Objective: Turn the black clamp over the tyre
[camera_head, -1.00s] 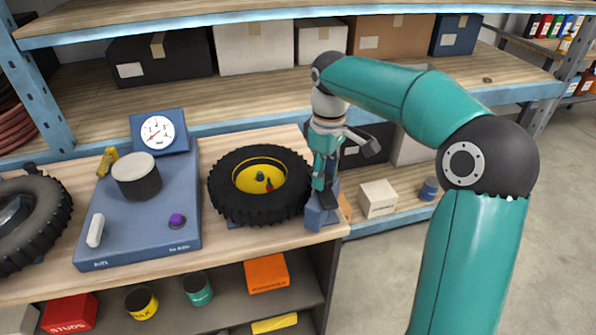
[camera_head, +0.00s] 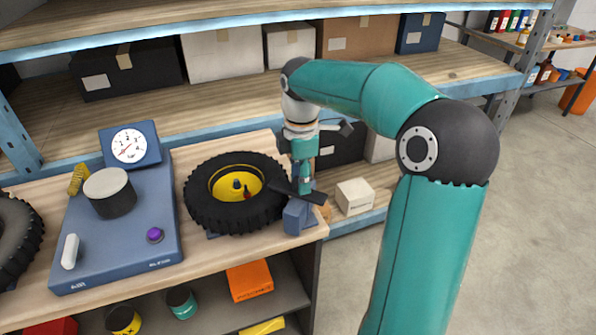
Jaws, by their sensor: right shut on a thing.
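The tyre (camera_head: 200,205) lies flat on the bench, with a yellow hub (camera_head: 222,185) in its middle. At its right stands a blue post (camera_head: 298,216) near the bench's right end. The black clamp (camera_head: 316,197) is a dark flat bar on top of this post. Its left end reaches the tyre's right edge and appears to overlap it. My right gripper (camera_head: 303,188) points down above the post and is shut on the clamp. Its fingers hide the clamp's middle. My left gripper is out of view.
A blue base unit (camera_head: 130,240) with a gauge (camera_head: 129,146), a dark cylinder with a pale top (camera_head: 110,192) and a purple knob (camera_head: 155,235) lies left of the tyre. A pale box (camera_head: 355,196) sits on the shelf right of the post. Open floor lies at the right.

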